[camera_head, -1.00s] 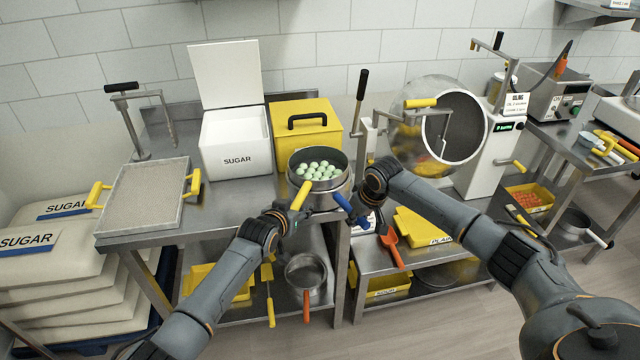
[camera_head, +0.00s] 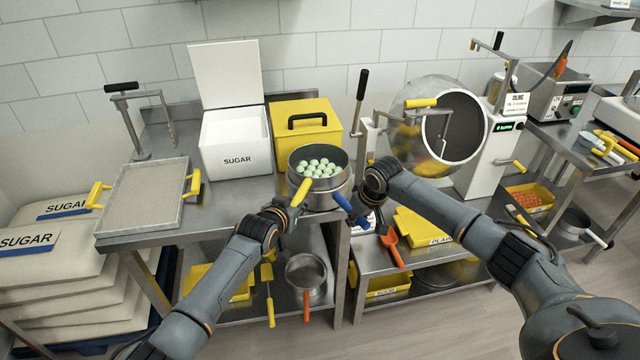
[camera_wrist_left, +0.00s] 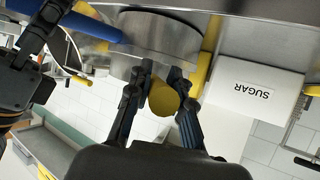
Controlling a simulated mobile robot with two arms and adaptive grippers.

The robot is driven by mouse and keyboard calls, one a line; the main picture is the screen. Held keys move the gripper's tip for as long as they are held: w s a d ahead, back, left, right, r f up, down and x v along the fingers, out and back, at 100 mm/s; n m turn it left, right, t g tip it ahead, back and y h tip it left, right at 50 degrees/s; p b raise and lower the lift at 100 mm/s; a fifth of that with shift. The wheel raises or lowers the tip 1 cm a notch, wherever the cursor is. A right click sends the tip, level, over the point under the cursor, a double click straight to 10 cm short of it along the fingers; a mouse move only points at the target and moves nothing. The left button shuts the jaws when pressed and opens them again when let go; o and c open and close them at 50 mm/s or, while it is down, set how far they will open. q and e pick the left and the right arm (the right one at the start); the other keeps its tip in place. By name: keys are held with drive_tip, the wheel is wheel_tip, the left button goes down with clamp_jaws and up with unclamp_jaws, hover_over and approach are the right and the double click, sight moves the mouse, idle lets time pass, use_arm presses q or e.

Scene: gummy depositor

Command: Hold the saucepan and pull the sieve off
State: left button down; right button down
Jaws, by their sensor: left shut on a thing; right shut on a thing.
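A round metal sieve (camera_head: 339,166) holding pale green balls sits over a metal saucepan (camera_head: 330,203) at the front edge of the table. In the left wrist view, the sieve (camera_wrist_left: 125,66) and saucepan (camera_wrist_left: 160,35) appear upside down and stacked close; I cannot tell whether they touch. My left gripper (camera_head: 294,207) is shut on the sieve's yellow handle (camera_head: 302,190), whose rounded end shows in the left wrist view (camera_wrist_left: 163,99). My right gripper (camera_head: 357,212) is shut on the saucepan's blue handle (camera_head: 342,202); its fingers are partly hidden behind its wrist.
A white sugar bin (camera_head: 236,150) and yellow lidded box (camera_head: 298,112) stand behind the pans. A mesh tray (camera_head: 145,195) lies left. A steel drum machine (camera_head: 410,135) stands right. Another pan (camera_head: 305,272) is on the lower shelf. Space above the sieve looks clear.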

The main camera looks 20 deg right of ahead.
use_arm(q)
drive_tip(key=shift+r, duration=1.2)
drive_tip(key=shift+r, duration=2.9)
use_arm(e)
drive_tip(key=c, duration=1.1)
unclamp_jaws()
